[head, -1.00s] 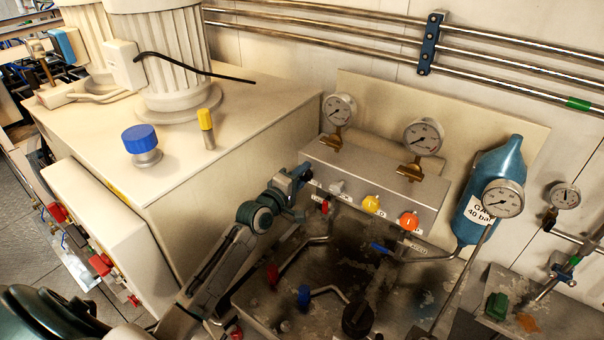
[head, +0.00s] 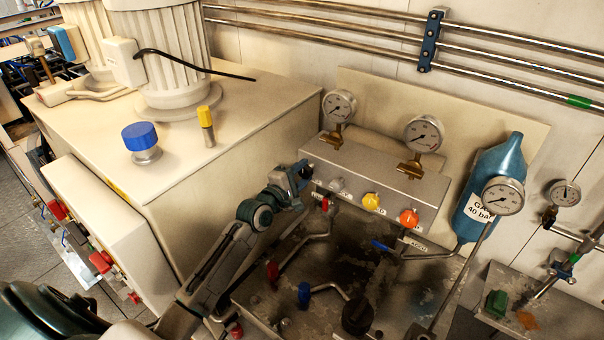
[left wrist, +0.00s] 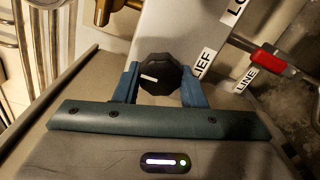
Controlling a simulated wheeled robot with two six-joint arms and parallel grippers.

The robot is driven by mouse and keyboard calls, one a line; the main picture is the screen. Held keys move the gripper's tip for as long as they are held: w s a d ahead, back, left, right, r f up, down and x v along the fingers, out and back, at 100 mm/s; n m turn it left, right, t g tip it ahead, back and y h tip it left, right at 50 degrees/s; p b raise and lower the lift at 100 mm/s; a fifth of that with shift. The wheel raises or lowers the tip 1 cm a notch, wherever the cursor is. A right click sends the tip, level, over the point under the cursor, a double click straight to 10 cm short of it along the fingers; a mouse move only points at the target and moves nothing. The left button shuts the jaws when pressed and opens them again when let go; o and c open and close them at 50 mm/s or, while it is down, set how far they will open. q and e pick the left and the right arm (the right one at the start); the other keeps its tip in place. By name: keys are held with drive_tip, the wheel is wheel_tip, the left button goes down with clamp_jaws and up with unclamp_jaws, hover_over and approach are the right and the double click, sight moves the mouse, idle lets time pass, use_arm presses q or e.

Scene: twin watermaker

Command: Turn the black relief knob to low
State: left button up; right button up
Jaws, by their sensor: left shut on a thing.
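The black relief knob (left wrist: 160,74) sits on the grey panel and shows in the left wrist view between the two blue fingers. Its white pointer mark lies toward the left of that view. My left gripper (left wrist: 161,86) is shut on the knob, one finger on each side. In the head view my left gripper (head: 303,172) is at the left end of the valve panel (head: 385,178) and hides the knob. Labels reading "IEF" (left wrist: 204,63) and "LO" (left wrist: 235,10), both partly cut off, are beside the knob. My right gripper is not in view.
Grey, yellow (head: 371,201) and orange (head: 408,216) knobs line the panel to the right. Gauges (head: 424,133) stand above it. Red and blue valve handles (head: 304,294) and pipes lie below. A blue bottle (head: 489,190) stands at right.

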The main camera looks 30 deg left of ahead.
use_arm(q)
drive_tip(key=o, duration=1)
drive_tip(key=shift+s+f, duration=0.1)
drive_tip(key=shift+s, duration=0.2)
drive_tip(key=s+a, duration=0.1)
drive_tip(key=s, duration=0.9)
drive_tip(key=shift+a, duration=0.25)
